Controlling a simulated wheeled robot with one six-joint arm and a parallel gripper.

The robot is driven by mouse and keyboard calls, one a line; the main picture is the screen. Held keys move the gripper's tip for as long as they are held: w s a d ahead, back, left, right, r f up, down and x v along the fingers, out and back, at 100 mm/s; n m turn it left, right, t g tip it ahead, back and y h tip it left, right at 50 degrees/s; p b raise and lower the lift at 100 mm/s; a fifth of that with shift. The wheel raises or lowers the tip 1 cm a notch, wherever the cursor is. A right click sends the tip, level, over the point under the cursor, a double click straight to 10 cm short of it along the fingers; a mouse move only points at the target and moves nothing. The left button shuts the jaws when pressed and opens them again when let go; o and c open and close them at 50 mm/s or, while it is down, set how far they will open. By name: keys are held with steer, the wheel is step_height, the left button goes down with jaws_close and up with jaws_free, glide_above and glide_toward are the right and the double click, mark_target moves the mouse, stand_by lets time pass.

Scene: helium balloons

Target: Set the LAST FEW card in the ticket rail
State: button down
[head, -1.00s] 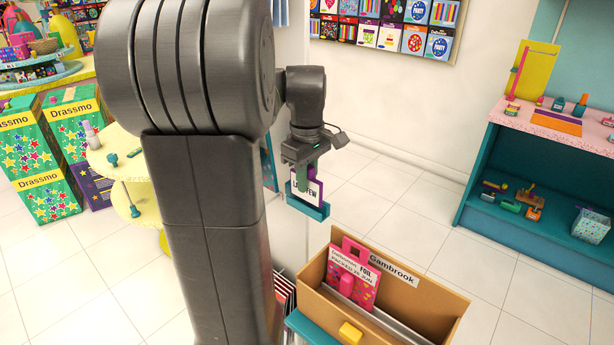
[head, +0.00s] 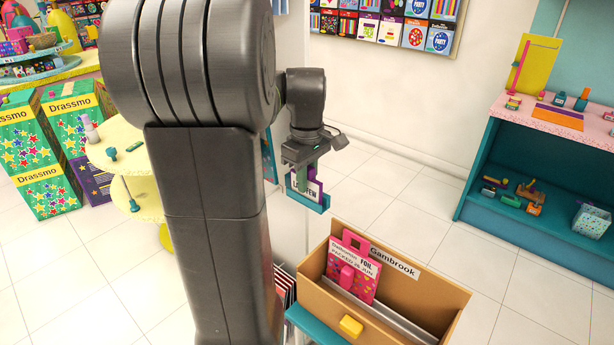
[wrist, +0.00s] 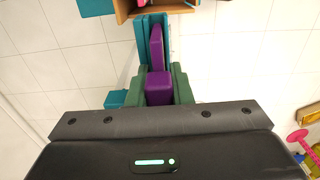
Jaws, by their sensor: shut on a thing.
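The LAST FEW card (head: 314,189), white with a purple edge and holder, stands upright in the head view. My gripper (head: 303,176) has green fingers shut on its purple part. The teal ticket rail (head: 320,205) is directly below, and the card's lower edge meets or sits behind the rail's front. I cannot tell whether it is fully seated. In the wrist view, the purple holder (wrist: 158,85) is between my green fingers, with the purple upright (wrist: 157,45) alongside the teal rail (wrist: 143,45).
An open tan Gambrook drawer (head: 425,305) with a pink foil packet (head: 352,268) stands below right of the rail. A teal shelf unit with a pink top (head: 545,120) is at the right. White tiled floor between them is free.

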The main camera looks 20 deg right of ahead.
steer(key=shift+f, duration=0.15)
steer(key=c, duration=1.2)
jaws_free()
step_height(320, 180, up, 14)
steer(key=shift+f, duration=0.1)
step_height(320, 180, down, 14)
steer(key=shift+r, duration=0.65)
